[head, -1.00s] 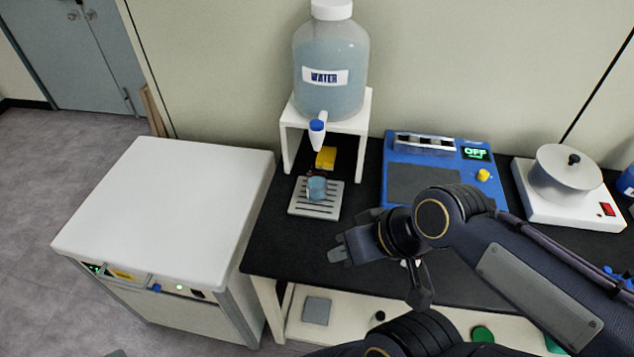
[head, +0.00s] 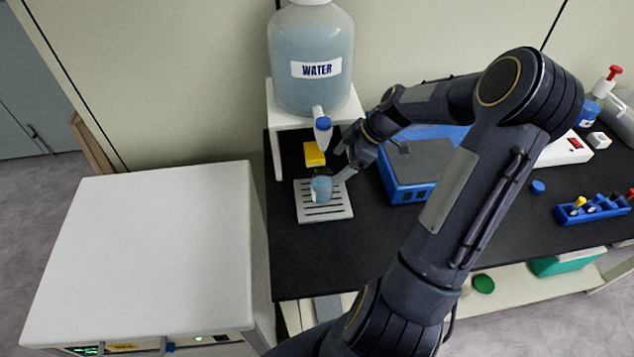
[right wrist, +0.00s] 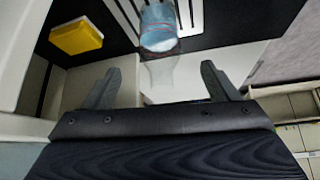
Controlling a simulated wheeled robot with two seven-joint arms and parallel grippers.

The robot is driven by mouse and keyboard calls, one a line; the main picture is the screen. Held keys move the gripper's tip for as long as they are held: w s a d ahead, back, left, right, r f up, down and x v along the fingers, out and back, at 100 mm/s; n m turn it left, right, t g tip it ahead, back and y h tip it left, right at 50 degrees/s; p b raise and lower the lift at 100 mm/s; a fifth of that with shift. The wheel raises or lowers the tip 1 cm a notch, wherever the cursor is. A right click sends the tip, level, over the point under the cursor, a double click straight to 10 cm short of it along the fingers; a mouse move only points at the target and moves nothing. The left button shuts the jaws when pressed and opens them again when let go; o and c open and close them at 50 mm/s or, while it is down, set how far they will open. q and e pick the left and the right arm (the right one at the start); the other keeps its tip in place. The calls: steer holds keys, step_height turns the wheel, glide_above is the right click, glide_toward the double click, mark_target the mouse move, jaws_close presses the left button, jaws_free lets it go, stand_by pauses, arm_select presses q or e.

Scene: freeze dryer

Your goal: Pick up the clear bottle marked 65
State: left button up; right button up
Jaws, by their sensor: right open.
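A small clear bottle (head: 321,187) with bluish water in it stands on the slotted drip tray (head: 324,212) below the water tap. I cannot read a number on it. It also shows in the right wrist view (right wrist: 160,30), ahead of and between the fingers. My right gripper (head: 342,166) is open, its fingers close to the bottle from the right and back. In the right wrist view, the gripper (right wrist: 160,85) has nothing between its fingertips except a view of the bottle's clear part just beyond. My left gripper is not in view.
The big water tank (head: 311,60) stands on a white stand, with its tap (head: 322,125) over the tray. A yellow block (head: 314,154) sits behind the bottle. A blue device (head: 408,185) is right of the tray. A white cabinet (head: 150,250) stands left of the black bench.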

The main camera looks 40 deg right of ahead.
mark_target(325, 174)
steer(key=p+x, duration=0.2)
steer(key=x, duration=0.4)
steer(key=shift+w+a+f, duration=0.1)
steer(key=shift+w+a, duration=0.1)
steer(key=shift+a, duration=0.05)
steer(key=shift+f, duration=0.2)
steer(key=c, duration=1.3)
steer(key=shift+w+r, duration=0.1)
